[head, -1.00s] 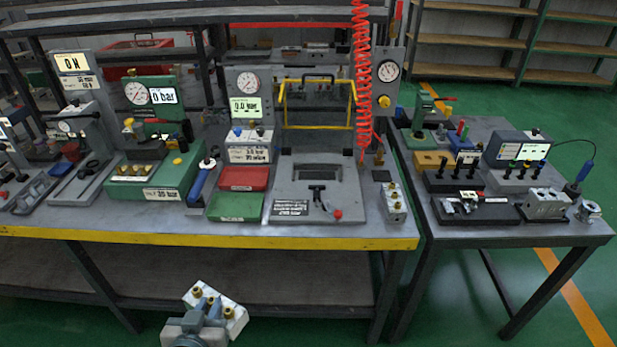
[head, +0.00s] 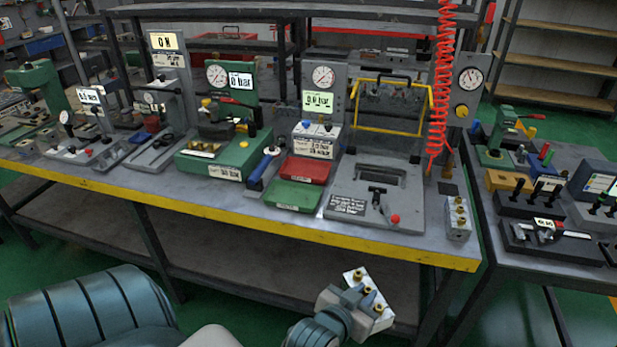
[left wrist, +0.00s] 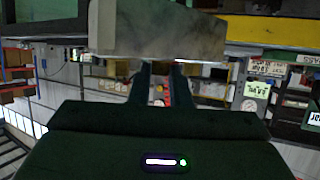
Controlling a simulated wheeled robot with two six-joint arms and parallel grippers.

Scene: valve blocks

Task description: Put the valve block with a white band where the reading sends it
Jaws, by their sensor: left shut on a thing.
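My left gripper (head: 352,302) is at the bottom of the head view, in front of the bench and below its top. It is shut on a pale valve block (head: 372,298) with brass fittings, held tilted in the air. The block's grey side (left wrist: 155,35) fills the upper middle of the left wrist view, at the fingertips (left wrist: 160,72). I cannot make out a white band on it. Another valve block (head: 458,218) stands at the bench's right end. A display (head: 318,101) under a dial gauge reads about 0.0 bar. My right gripper is not in view.
A red tray (head: 306,170) and a green tray (head: 294,194) lie on the bench (head: 270,220). A green test unit (head: 215,163) stands left. A coiled red hose (head: 442,90) hangs at the right. A second table holds several tools.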

